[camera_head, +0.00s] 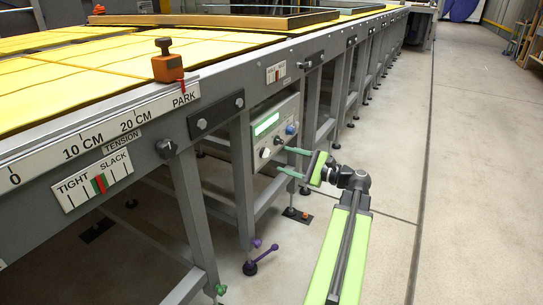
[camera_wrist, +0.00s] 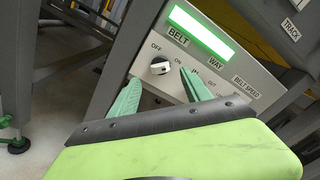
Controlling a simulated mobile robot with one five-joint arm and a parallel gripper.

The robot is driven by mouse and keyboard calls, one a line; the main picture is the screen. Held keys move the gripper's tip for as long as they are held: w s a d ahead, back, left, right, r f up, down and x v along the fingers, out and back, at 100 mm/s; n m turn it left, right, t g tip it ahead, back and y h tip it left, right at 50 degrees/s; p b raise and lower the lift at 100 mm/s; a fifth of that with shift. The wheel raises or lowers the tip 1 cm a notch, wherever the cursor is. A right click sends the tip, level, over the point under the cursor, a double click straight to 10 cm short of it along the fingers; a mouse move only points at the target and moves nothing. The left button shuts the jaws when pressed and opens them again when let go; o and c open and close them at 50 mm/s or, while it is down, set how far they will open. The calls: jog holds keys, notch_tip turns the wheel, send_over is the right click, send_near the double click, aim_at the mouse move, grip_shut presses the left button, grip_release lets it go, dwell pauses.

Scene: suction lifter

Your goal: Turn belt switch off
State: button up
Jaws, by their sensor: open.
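The grey control panel (camera_head: 270,133) with a lit green screen is mounted under the conveyor table's side; it also shows in the wrist view (camera_wrist: 232,75). The belt switch (camera_wrist: 160,66) is a round knob with a white face under the BELT label, with OFF and ON marked near it. Which mark it points to I cannot tell for sure. My gripper (camera_head: 285,160) is open and empty in front of the panel. In the wrist view its green fingertips (camera_wrist: 159,75) lie left and right of the belt switch; no contact is visible.
The WAY and BELT SPEED controls (camera_wrist: 209,85) sit right of the belt switch, partly hidden by my right finger. Table legs (camera_head: 243,180) flank the panel. An orange block (camera_head: 167,65) stands on the table's edge. Open floor (camera_head: 390,130) lies to the right.

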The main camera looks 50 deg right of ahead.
aim_at(269, 155)
jog(key=x, duration=0.7)
grip_shut()
